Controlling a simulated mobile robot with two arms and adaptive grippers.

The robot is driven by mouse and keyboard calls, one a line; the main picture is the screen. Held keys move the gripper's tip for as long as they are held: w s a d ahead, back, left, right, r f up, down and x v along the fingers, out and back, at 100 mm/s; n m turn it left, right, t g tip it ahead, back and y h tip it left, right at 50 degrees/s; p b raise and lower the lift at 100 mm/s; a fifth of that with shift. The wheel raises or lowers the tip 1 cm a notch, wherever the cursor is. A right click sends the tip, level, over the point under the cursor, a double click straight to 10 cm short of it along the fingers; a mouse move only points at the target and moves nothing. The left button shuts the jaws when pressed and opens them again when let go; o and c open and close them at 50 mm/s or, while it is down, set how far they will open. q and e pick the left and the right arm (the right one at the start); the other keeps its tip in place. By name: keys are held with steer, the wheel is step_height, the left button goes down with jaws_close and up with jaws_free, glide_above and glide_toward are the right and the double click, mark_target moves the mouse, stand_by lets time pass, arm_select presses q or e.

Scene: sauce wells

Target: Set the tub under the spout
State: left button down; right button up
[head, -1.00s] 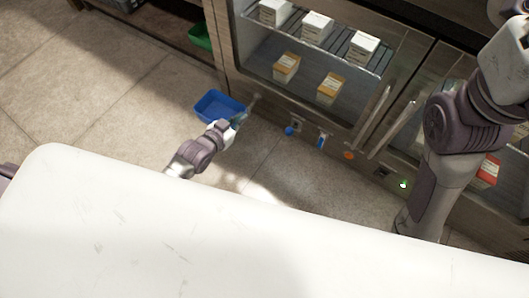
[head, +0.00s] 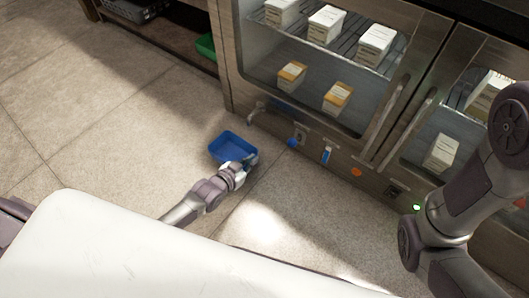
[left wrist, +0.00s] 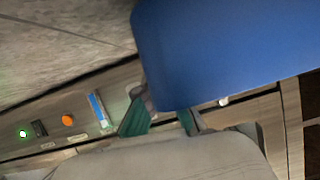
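The blue tub (head: 226,142) is an open rectangular bin in the head view, in front of the lower left corner of a glass-fronted cabinet. My left gripper (head: 248,160) is at its near right edge and appears shut on its wall. In the left wrist view the tub (left wrist: 235,50) fills the upper right and hides the tips of the green fingers (left wrist: 165,120). A metal spout (head: 256,110) sticks out low on the cabinet's left side; the tub is apart from it, nearer to me. Whether the tub touches the floor is unclear. My right gripper is out of view.
The steel cabinet (head: 232,95) holds several cartons behind glass. Its lower panel has a blue knob (head: 292,143), a blue-marked strip (head: 327,155) and an orange button (head: 357,172). A green bin (head: 206,46) sits on a shelf behind. Tiled floor left is clear. A white surface (head: 150,250) fills the foreground.

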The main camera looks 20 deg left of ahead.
mark_target(259, 151)
arm_select(q)
steer(key=w, duration=0.1)
steer(key=w+d+b, duration=0.1)
steer(key=w, duration=0.1)
steer(key=w+b, duration=0.1)
steer(key=shift+w+d+r, duration=0.15)
steer(key=shift+d+r, duration=0.05)
steer(key=shift+r, duration=0.05)
steer(key=b+x, duration=0.3)
steer(key=shift+w+d+r, duration=0.1)
steer(key=shift+w, duration=0.25)
steer(key=shift+b, duration=0.45)
steer(key=c, duration=1.3)
jaws_free()
